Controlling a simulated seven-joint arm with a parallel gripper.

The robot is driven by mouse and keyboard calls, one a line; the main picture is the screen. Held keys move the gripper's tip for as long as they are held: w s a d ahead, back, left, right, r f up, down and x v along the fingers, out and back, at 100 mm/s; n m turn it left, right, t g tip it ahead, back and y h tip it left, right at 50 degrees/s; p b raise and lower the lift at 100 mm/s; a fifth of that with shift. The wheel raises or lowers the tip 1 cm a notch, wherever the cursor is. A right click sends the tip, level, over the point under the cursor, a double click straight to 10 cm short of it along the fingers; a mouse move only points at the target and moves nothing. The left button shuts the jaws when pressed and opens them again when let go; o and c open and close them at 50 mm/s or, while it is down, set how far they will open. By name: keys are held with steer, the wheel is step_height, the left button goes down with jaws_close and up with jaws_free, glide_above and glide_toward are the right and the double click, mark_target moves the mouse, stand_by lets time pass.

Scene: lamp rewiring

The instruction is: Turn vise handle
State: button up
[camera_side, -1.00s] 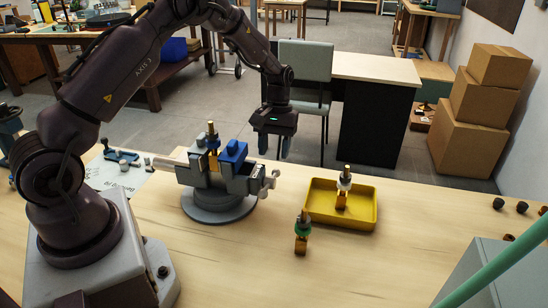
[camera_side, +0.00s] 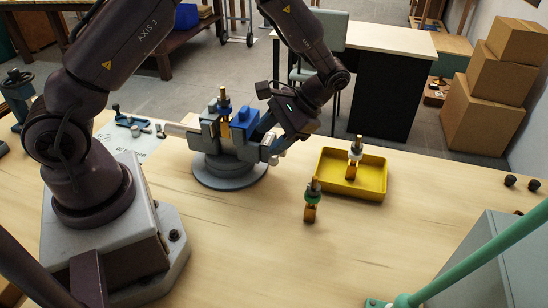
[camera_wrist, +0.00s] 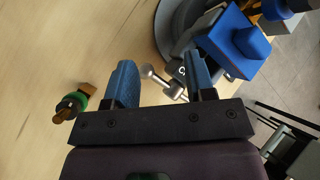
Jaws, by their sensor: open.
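The grey vise (camera_side: 228,174) stands on its round base on the bench, with blue jaws (camera_side: 243,121) around an upright brass-topped part (camera_side: 224,98). My gripper (camera_side: 266,132) is at the vise's right end, tilted toward it. In the wrist view, my blue fingers (camera_wrist: 160,72) are open and apart. The ball-ended metal handle (camera_wrist: 161,82) shows between them, nearer the right finger. I cannot tell whether a finger touches it. In the side view, the handle is mostly hidden behind my gripper.
A yellow tray (camera_side: 374,190) with a brass-and-white lamp part (camera_side: 354,155) is to the right. A green-ringed brass part (camera_side: 311,201) stands in front of it. A grey box (camera_side: 500,260) and green bar (camera_side: 490,262) are at lower right.

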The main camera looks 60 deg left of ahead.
steer(key=s+d+r+m+t+y, duration=0.2)
steer(key=s+d+m+t+y, duration=0.2)
steer(key=d+m+t+y, duration=0.55)
steer(key=s+d+r+m+t+y, duration=0.1)
steer(key=s+d+m+t+y, duration=0.15)
steer(key=m+t, duration=0.85)
steer(key=m+g, duration=0.4)
glide_toward(273, 165)
steer(key=shift+v, duration=0.85)
steer(key=shift+f, duration=0.1)
steer(key=shift+w+a, duration=0.15)
steer(key=shift+a, duration=0.15)
steer(key=x, duration=1.2)
steer(key=shift+w+a, duration=0.1)
